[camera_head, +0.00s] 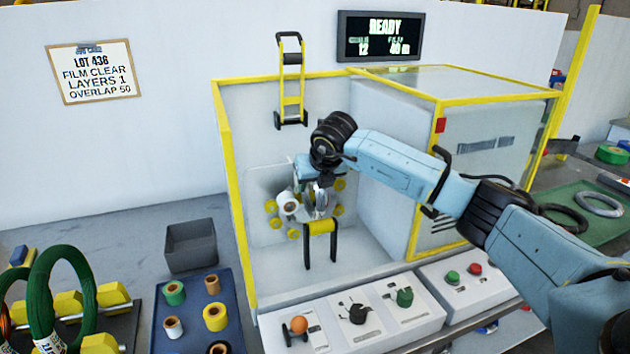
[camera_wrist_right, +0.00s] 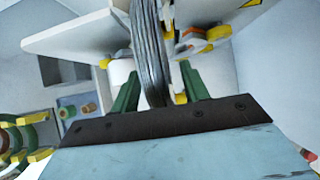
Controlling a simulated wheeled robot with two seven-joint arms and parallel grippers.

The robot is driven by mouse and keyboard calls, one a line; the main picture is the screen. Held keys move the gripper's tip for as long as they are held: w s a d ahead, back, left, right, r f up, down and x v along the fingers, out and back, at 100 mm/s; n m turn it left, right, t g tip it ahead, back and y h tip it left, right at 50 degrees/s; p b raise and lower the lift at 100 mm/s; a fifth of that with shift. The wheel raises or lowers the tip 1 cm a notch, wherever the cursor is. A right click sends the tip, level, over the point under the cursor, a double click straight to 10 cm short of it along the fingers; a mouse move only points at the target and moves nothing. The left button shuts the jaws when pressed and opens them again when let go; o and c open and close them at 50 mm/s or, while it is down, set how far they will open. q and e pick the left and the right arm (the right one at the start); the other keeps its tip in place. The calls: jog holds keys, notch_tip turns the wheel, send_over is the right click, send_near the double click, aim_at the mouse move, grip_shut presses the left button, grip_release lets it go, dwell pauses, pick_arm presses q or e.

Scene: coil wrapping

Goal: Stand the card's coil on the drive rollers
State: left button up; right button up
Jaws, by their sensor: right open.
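The card (camera_head: 95,72) on the wall reads lot 436, film clear, layers 1, overlap 50. A grey coil (camera_wrist_right: 146,45) stands upright inside the yellow-framed machine; in the head view a small part of it (camera_head: 321,196) shows below my right gripper (camera_head: 308,172). In the right wrist view the open green fingers (camera_wrist_right: 159,75) are on either side of the coil, with visible gaps. Yellow rollers (camera_head: 319,227) show around and below the coil. The exact contact between coil and rollers is hidden. My left gripper is not in view.
A white film spool (camera_head: 288,204) sits beside the coil. A green coil (camera_head: 44,300) stands on a rack at left, near a blue tray of spools (camera_head: 198,285). Grey coils (camera_head: 599,204) lie on a green mat at right. The display (camera_head: 379,37) reads READY.

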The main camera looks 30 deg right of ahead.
jog(key=v, duration=0.5)
jog(key=shift+r, duration=0.25)
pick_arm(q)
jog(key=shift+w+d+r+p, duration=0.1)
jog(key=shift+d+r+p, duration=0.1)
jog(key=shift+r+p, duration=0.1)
pick_arm(e)
jog(key=v, duration=0.8)
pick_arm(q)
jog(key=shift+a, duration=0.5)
pick_arm(e)
jog(key=shift+s, duration=0.1)
jog(key=shift+f, duration=0.1)
